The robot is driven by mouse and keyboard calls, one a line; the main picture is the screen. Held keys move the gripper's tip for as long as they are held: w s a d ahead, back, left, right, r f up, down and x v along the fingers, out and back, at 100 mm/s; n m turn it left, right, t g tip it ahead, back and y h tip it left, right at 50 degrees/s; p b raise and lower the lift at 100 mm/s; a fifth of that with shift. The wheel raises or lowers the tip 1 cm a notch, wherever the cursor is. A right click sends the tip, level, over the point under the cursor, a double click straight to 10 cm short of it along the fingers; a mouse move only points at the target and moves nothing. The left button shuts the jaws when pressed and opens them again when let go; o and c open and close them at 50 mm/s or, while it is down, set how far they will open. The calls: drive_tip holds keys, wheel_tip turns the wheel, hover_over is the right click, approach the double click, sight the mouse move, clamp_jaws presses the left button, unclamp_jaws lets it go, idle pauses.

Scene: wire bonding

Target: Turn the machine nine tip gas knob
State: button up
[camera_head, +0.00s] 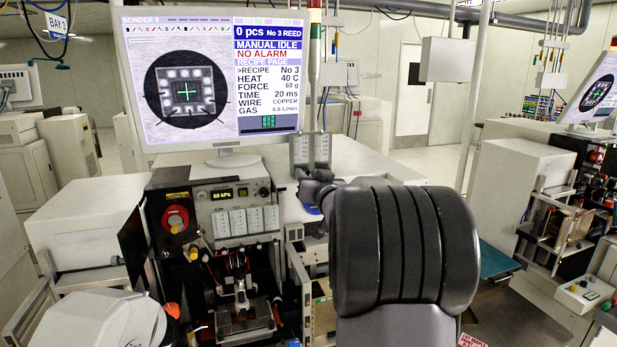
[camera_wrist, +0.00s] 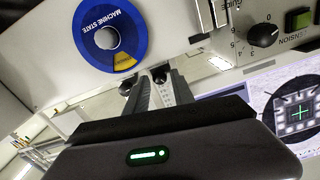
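The monitor (camera_head: 220,80) of machine nine reads "BONDER 9" and "GAS 0.6 L/min". Below it is the front panel (camera_head: 202,212), with a lit "60 kPa" display (camera_head: 222,194) and a small dark knob (camera_head: 264,191) to its right. Its label is too small to read, so I cannot tell whether it is the tip gas knob. In the wrist view a black knob (camera_wrist: 264,36) with a number scale sits at upper right, near lettering like "TENSION".
A blue "MACHINE STATE" disc (camera_wrist: 108,38) lies just beyond my fingers at upper left. A signal tower pole (camera_head: 314,80) rises beside the monitor. Another bonder (camera_head: 525,170) stands at right.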

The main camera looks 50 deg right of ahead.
clamp_jaws()
drive_tip(key=shift+f+n, duration=0.1)
drive_tip(key=shift+n, duration=0.2)
drive_tip(key=shift+n+b, duration=1.9)
drive_tip(key=shift+n, duration=0.8)
drive_tip(key=shift+o, duration=1.9)
unclamp_jaws()
